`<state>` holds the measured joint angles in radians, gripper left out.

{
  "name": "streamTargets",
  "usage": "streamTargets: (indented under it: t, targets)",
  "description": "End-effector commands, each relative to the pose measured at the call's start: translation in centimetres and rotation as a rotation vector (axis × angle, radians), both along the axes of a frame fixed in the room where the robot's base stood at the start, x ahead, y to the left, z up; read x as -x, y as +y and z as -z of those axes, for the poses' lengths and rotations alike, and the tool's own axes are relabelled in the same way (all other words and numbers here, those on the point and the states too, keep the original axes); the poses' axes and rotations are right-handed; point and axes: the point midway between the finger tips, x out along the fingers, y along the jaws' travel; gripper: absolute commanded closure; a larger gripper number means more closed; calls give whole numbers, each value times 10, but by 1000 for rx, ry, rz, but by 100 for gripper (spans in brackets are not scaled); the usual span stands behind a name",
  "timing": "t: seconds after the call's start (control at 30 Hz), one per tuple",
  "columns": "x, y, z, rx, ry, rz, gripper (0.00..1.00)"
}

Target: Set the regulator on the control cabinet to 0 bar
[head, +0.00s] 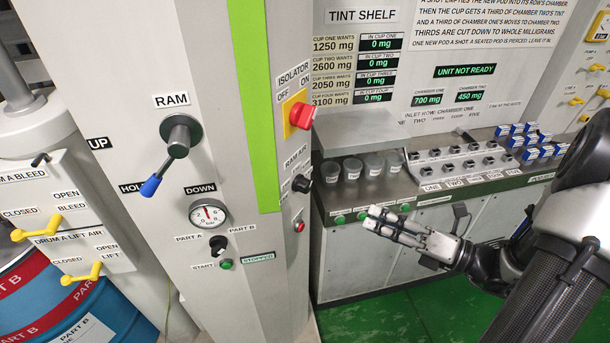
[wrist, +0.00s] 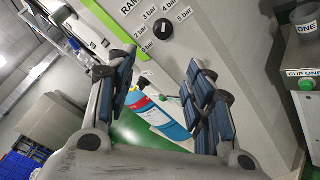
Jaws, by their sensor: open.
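The regulator is a small black knob (head: 301,184) under the RAM AIR label, on the right side face of the grey cabinet (head: 190,60) with the green stripe. In the wrist view the regulator knob (wrist: 163,30) is near the top, with 2, 3, 4 and 5 bar labels readable around it. A small pale mark shows on the knob, but its setting is unclear. My gripper (head: 376,222) is open and empty, right of and below the knob in the head view, apart from it. In the wrist view both fingers of my gripper (wrist: 166,82) are spread.
A red isolator switch (head: 302,116) sits above the regulator and a red button (head: 299,226) below it. A gauge (head: 207,214) and ram lever (head: 165,165) are on the front face. The dosing bench with cups (head: 352,169) stands at right, with green floor below.

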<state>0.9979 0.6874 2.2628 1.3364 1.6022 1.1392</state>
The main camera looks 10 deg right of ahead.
Motion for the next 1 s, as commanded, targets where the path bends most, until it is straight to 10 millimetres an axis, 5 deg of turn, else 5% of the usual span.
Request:
streamTargets:
  t: [0.17,1.0]
  targets:
    - [-8,1,2,-33,11,25,52]
    - [-118,112,2,-27,8,22,52]
